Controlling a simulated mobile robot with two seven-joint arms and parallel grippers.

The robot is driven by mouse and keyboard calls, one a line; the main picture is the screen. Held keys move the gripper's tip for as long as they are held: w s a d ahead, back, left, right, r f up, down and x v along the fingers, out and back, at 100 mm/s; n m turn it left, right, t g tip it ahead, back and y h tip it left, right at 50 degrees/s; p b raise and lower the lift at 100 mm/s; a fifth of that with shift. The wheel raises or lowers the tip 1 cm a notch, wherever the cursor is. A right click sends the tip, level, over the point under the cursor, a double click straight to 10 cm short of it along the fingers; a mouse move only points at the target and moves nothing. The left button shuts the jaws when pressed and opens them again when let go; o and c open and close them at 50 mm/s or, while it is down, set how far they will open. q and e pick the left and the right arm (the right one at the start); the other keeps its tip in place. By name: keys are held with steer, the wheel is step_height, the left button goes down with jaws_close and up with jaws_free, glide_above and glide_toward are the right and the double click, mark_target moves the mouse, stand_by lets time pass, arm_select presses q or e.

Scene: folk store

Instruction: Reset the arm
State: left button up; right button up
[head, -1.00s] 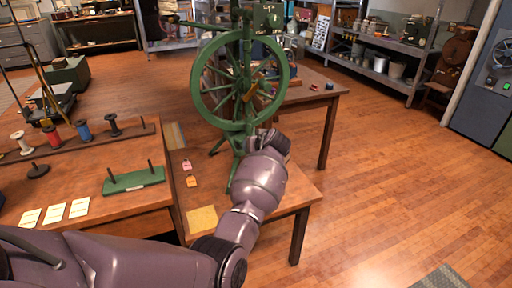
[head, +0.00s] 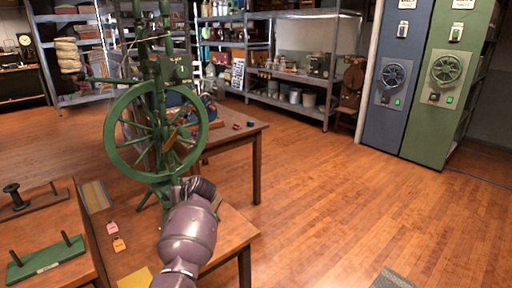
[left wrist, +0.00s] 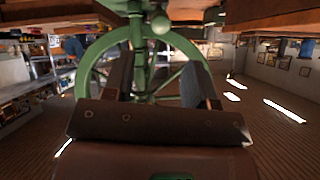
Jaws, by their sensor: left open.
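My left arm comes up from the bottom of the head view, and its gripper (head: 205,190) is by the base of a green spinning wheel (head: 110,150). In the left wrist view the two dark fingers of my left gripper (left wrist: 156,72) stand apart with nothing held between them. The green wheel (left wrist: 88,62) shows behind and between the fingers there. I cannot tell whether the gripper touches the wheel's frame. My right gripper is in neither view.
A green peg board (head: 45,260) lies on the left table. Shelves (head: 285,85) and blue and green cabinets (head: 447,90) line the back. The floor (head: 350,190) at right is clear.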

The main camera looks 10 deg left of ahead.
arm_select(q)
steer(key=w+d+r+m+t+h, duration=0.2)
steer(key=w+d+r+m+t, duration=0.15)
steer(key=r+t, duration=0.35)
steer(key=s+d+r+m+t+h, duration=0.1)
steer(key=s+d+m+h, duration=0.2)
steer(key=s, duration=0.2)
steer(key=s+d+f+m+g+h+p, duration=0.1)
steer(key=s+f, duration=0.6)
steer(key=s, duration=0.8)
steer(key=s+d+f+m+g+h+p, duration=0.1)
steer(key=s+f, duration=0.6)
steer(key=s, duration=0.8)
steer(key=s+d+f+m+g+h+p, duration=0.1)
steer(key=s+f, duration=0.6)
steer(key=s, duration=0.8)
steer(key=shift+s+d+f+g+h+p, duration=0.25)
steer(key=shift+d+f+g+h+p, duration=0.15)
steer(key=shift+d+h+p, duration=0.15)
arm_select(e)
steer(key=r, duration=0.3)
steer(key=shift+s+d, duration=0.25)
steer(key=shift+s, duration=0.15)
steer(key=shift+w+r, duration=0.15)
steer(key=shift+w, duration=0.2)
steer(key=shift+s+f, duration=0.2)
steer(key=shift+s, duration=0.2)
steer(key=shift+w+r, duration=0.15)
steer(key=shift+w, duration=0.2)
